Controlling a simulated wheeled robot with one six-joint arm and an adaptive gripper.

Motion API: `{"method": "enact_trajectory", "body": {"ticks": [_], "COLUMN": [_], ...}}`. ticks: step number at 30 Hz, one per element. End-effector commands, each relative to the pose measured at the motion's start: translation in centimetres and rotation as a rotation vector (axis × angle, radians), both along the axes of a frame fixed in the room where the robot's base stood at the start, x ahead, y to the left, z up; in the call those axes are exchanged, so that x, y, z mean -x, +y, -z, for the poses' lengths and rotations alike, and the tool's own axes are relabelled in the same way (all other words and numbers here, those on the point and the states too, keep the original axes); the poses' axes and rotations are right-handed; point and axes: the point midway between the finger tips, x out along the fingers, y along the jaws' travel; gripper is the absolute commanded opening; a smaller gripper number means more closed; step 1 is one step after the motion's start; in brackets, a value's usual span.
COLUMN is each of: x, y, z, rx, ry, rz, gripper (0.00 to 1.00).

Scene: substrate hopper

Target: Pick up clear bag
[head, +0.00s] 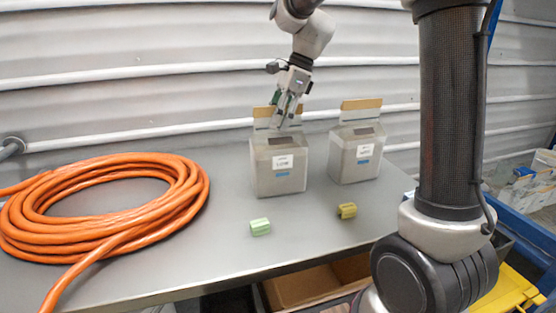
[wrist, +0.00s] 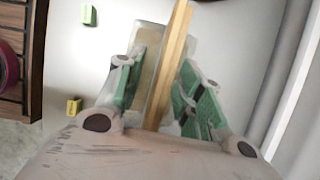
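Two translucent, greyish clear bags with tan top strips and white labels stand upright on the table. The left clear bag (head: 279,170) is under my gripper (head: 287,108), and the right one (head: 356,152) stands just beside it. In the wrist view, the tan top strip (wrist: 172,60) runs between the green-padded fingers of my gripper (wrist: 158,92). The fingers are apart, one on each side of the strip, with visible gaps. The pale bag body (wrist: 146,55) shows below the strip. The gripper hides part of the left bag's top in the head view.
An orange hose coil (head: 110,205) covers the table's left side. A green block (head: 260,227) and a yellow block (head: 347,211) lie in front of the bags. A corrugated wall (head: 120,60) is close behind. Blue and yellow bins (head: 515,285) stand at the right.

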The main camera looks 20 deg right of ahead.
Motion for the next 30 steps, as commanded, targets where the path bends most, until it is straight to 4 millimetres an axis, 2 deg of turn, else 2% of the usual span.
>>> {"method": "enact_trajectory", "body": {"ticks": [29,30], "x": [0.00,0.00], "y": [0.00,0.00], "z": [0.57,0.57], "rx": [0.001,0.001], "ry": [0.000,0.000], "rz": [-0.001,-0.001], "gripper": [0.37,0.32]}}
